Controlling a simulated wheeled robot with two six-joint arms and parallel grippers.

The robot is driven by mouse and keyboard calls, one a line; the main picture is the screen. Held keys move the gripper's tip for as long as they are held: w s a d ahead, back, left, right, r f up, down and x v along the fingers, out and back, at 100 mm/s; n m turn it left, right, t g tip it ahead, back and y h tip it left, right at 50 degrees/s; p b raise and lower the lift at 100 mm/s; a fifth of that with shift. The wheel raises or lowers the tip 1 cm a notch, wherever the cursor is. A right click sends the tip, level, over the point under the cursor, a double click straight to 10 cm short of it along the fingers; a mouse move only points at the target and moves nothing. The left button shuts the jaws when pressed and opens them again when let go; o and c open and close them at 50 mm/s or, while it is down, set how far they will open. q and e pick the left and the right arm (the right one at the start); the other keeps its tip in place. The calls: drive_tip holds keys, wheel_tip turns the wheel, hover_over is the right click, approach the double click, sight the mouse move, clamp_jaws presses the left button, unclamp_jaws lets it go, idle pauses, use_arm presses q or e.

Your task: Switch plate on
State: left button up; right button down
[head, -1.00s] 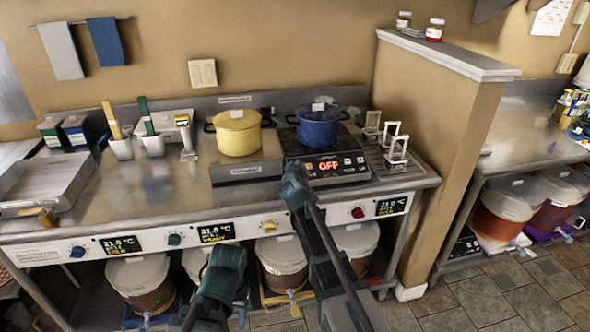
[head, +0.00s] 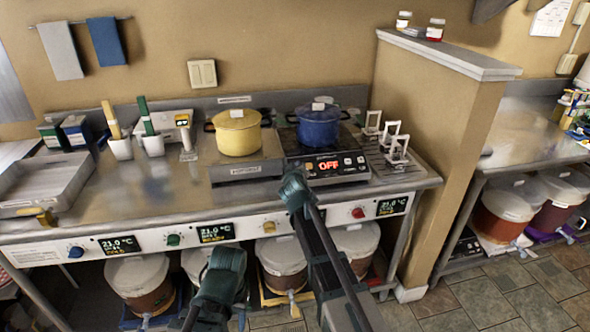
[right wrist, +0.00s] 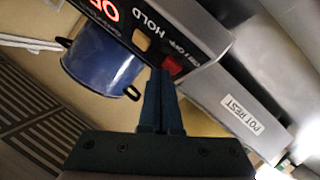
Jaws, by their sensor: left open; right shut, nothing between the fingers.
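The black hot plate (head: 328,170) stands on the steel counter with a blue lidded pot (head: 319,126) on it. Its front display (head: 329,166) reads OFF in red. In the right wrist view, a red switch (right wrist: 173,66) beside an ON/OFF label sits on the panel, next to a pale HOLD button (right wrist: 141,38). My right gripper (head: 296,182) is shut and empty, in front of the plate's left front corner. In the right wrist view its fingertips (right wrist: 162,74) are right at the red switch; contact cannot be told. My left gripper (head: 229,260) is open, low before the counter, its fingers unclear.
A yellow pot (head: 238,133) stands on a grey pot rest (head: 246,170) left of the plate. A rack with several white-framed pieces (head: 398,150) is to its right. Coloured knobs line the counter front, with lidded buckets (head: 140,282) below. A low wall (head: 450,150) bounds the right.

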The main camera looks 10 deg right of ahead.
drive_tip(key=shift+w+f, duration=0.15)
drive_tip(key=shift+f, duration=0.05)
drive_tip(key=shift+r, duration=0.1)
drive_tip(key=shift+s+r+p, duration=0.45)
drive_tip(key=shift+r+p, duration=0.2)
drive_tip(key=shift+r, duration=0.1)
drive_tip(key=s+r+p, duration=0.3)
drive_tip(key=r+p, duration=0.2)
idle(0.6)
drive_tip(key=shift+r, duration=0.1)
idle(0.3)
